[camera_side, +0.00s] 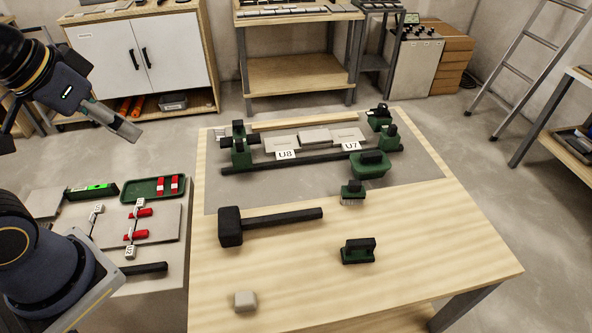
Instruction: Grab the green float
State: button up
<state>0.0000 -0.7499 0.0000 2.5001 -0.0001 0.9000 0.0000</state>
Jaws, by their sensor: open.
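A small green block with a black handle on top (358,252), which looks like the green float, sits upright on the right part of the wooden table. Its lower face is hidden. My gripper (122,125) hangs at the upper left, high and well apart from the float, left of the table. It is open and I see nothing held in it; its fingers overlap from this angle.
A black mallet (265,222) lies left of the float, and a green brush (352,190) stands behind it. A green tub-like piece with a black top (370,168) sits farther back, near the tile fixture (310,160). A pale block (245,301) lies at front left.

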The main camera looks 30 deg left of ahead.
jog(key=w+d+r+m+t+h, duration=0.1)
jog(key=w+d+r+m, duration=0.1)
jog(key=w+d, duration=0.35)
jog(key=w+d+r+m+t, duration=0.1)
jog(key=w+d+r+m, duration=0.15)
jog(key=w, duration=0.65)
jog(key=m+g+h, duration=0.2)
jog(key=m+g, duration=0.3)
jog(key=m, duration=0.1)
send_over(361, 242)
jog(key=s+a, duration=0.1)
jog(key=s, duration=0.1)
notch_tip(361, 242, down, 30)
jog(key=shift+w+r, duration=0.15)
jog(key=shift+h, duration=0.3)
jog(key=shift+w+a+x, duration=0.1)
jog(key=shift+x, duration=0.9)
jog(key=shift+w+a+x, duration=0.1)
jog(key=shift+a+x, duration=0.05)
jog(key=shift+x, duration=0.85)
jog(key=shift+w+a+x, duration=0.1)
jog(key=shift+x, duration=0.9)
grip_shut()
